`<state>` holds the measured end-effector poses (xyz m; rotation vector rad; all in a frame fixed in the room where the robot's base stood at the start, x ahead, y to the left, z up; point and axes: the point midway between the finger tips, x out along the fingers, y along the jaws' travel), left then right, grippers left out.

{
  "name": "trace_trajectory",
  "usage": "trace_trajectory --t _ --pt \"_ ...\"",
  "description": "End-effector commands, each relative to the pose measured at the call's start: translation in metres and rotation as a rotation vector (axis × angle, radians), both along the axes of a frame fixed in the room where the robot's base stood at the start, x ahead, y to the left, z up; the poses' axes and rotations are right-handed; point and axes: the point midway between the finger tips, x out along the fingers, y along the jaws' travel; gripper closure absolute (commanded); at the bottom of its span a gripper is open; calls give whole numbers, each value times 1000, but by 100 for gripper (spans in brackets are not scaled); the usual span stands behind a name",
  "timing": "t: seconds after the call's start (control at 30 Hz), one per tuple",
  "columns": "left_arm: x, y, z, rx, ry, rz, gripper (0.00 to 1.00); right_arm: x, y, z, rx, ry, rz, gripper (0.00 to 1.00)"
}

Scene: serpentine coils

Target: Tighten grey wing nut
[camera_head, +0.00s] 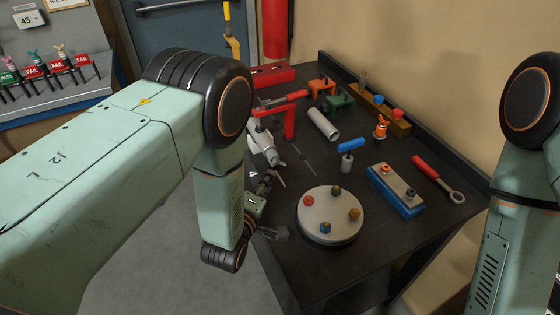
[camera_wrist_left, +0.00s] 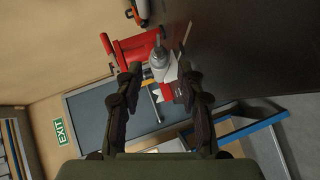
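A blue block with a grey top plate (camera_head: 396,188) lies on the dark workbench. It carries a red knob (camera_head: 387,170) and a dark grey knob (camera_head: 410,193); the grey one may be the wing nut, but it is too small to tell. My left gripper (camera_head: 270,210) is low at the bench's left edge, well left of this block and partly hidden by my arm. In the left wrist view the gripper (camera_wrist_left: 160,76) has its fingers apart. A white and grey drill (camera_wrist_left: 160,60) shows between and beyond them; contact is not clear. My right gripper is out of view.
A round grey disc (camera_head: 329,215) with several coloured pegs stands between my left gripper and the block. A red-handled wrench (camera_head: 438,180), a blue-handled tool (camera_head: 350,147), a grey cylinder (camera_head: 323,124) and the drill (camera_head: 262,144) lie around. A raised edge runs along the bench's back.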

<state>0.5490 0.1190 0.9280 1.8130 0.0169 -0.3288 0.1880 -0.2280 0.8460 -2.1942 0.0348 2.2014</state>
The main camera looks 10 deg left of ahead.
Motion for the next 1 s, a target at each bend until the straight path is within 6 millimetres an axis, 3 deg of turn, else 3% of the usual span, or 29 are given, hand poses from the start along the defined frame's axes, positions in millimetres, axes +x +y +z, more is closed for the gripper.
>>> trace_trajectory --t 0.27,0.7,1.0 --pt "3 0 -3 -1 -1 1 62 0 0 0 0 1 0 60" --pt "57 -10 -17 0 0 0 62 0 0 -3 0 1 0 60" --pt "70 -12 -18 0 1 0 62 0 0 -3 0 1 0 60"
